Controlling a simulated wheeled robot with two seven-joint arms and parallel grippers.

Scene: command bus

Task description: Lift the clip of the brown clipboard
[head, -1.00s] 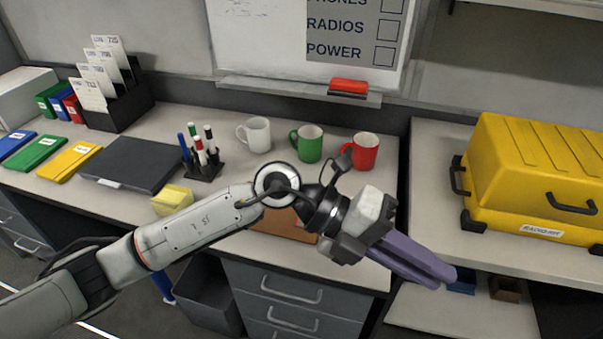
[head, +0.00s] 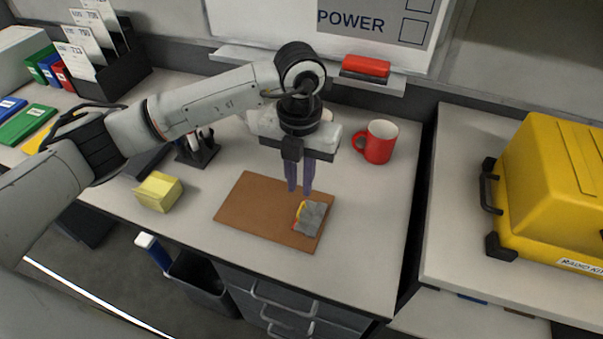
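The brown clipboard (head: 255,208) lies flat on the desk near its front edge. Its grey clip (head: 314,216), with a yellow and red edge on its left, is at the board's right end. My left gripper (head: 299,191) points down with its purple fingers just above and behind the clip in the picture. A narrow gap shows between the fingers, and nothing is between them. It appears apart from the clip. My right gripper is not in view.
A red mug (head: 377,142) stands right of my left gripper. A yellow block (head: 158,191) sits left of the clipboard, and a pen holder (head: 197,150) stands behind. A yellow case (head: 555,190) is on the right desk. The desk right of the clipboard is clear.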

